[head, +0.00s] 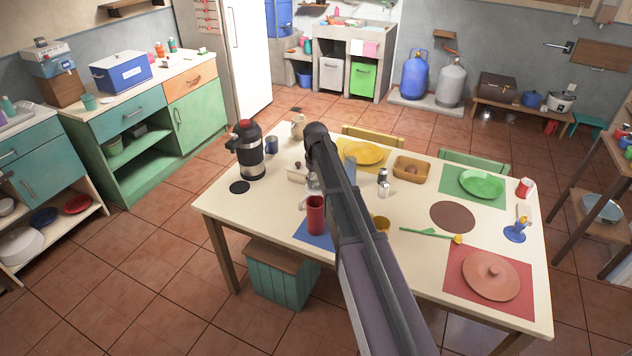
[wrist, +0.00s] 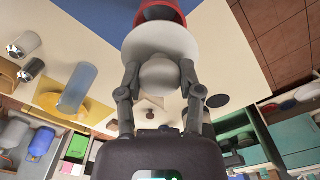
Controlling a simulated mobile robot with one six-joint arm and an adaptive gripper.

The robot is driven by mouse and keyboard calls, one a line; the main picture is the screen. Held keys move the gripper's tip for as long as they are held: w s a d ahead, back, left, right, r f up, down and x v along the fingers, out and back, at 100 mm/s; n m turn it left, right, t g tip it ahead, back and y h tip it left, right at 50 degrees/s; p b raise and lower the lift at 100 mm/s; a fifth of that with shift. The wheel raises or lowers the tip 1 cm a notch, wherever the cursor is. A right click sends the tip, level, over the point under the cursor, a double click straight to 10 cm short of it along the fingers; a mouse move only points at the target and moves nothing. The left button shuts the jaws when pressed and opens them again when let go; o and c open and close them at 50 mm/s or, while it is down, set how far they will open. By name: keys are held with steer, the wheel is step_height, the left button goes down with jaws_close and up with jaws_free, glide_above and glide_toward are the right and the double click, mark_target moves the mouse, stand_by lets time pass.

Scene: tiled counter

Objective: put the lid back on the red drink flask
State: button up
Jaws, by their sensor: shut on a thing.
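The red flask (head: 316,217) stands upright on the blue mat (head: 309,236) at the near edge of the table, its handle to the left. Part of its red body also shows at the top of the wrist view (wrist: 160,12). My gripper (wrist: 159,78) is shut on the knob of a pale round lid (wrist: 160,42), one finger on each side. In the wrist view the lid overlaps the flask; I cannot tell whether they touch. In the head view my arm hides most of the gripper and lid, just above the flask.
A blue tumbler (wrist: 77,88) and shakers (head: 383,185) stand close by. A black jug (head: 247,150) stands at the left end of the table. The table's front left is clear.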

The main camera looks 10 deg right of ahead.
steer(key=shift+f+b, duration=2.25)
steer(key=shift+f, duration=0.3)
steer(key=shift+f, duration=0.15)
stand_by(0.6)
steer(key=o, duration=0.9)
steer(key=shift+o, duration=0.9)
steer(key=shift+r+p, duration=3.35)
steer(key=shift+r, duration=0.15)
